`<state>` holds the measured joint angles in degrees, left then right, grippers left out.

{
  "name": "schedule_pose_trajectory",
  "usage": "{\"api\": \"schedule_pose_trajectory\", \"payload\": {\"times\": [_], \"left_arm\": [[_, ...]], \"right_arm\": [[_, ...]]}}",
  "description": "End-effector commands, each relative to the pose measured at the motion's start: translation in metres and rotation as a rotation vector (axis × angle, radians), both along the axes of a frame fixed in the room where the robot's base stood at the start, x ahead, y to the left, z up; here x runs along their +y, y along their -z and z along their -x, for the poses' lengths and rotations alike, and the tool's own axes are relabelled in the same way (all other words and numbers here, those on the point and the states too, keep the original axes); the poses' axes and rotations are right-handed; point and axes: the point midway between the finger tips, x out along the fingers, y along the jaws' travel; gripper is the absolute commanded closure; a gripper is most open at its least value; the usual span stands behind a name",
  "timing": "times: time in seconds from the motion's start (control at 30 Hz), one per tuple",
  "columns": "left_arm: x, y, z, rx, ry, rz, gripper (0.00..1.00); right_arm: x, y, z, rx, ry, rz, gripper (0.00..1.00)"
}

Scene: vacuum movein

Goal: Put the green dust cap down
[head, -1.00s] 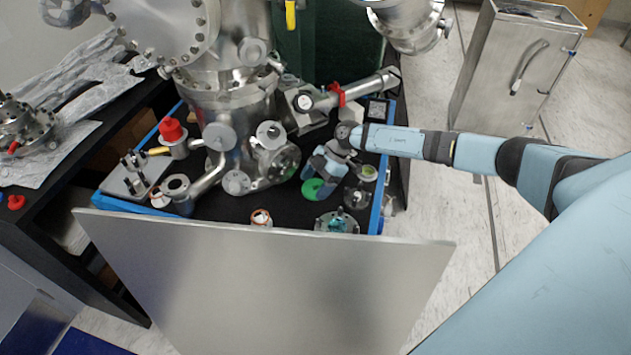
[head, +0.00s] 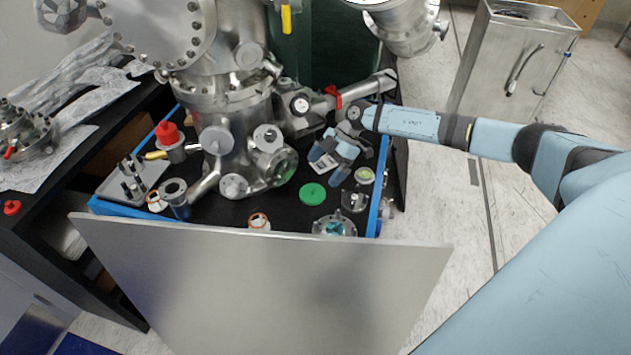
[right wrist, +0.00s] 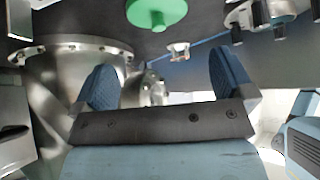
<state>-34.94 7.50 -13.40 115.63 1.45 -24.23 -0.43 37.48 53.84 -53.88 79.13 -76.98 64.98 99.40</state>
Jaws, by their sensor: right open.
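The green dust cap (head: 313,194) lies on the black top of the cart (head: 285,215), in the clear patch right of the steel chamber. It also shows at the top of the right wrist view (right wrist: 156,12). My right gripper (head: 328,160) is above and behind the cap, apart from it. Its two blue fingers stand wide apart in the right wrist view (right wrist: 165,85), with nothing between them. My left gripper is not in view.
The steel chamber (head: 230,115) stands left of my right gripper. A flanged part (head: 335,226), a small round part with a green top (head: 364,175) and an orange-rimmed ring (head: 259,221) surround the cap. A grey panel (head: 260,285) stands along the cart's front.

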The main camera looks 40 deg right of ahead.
Motion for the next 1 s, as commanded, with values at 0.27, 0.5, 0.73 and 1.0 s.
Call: {"api": "schedule_pose_trajectory", "payload": {"times": [0.27, 0.5, 0.73, 1.0], "left_arm": [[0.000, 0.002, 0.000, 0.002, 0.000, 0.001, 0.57], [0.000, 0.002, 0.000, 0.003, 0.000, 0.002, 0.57], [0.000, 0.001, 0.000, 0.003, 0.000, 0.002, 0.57], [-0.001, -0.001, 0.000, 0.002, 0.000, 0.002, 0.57]], "right_arm": [[-0.030, -0.037, 0.002, -0.001, 0.001, 0.000, 0.00], [-0.036, -0.045, 0.002, 0.001, -0.001, 0.000, 0.00], [-0.035, -0.045, 0.002, 0.001, -0.001, -0.001, 0.00], [-0.035, -0.047, 0.002, 0.000, 0.000, -0.001, 0.00]]}}
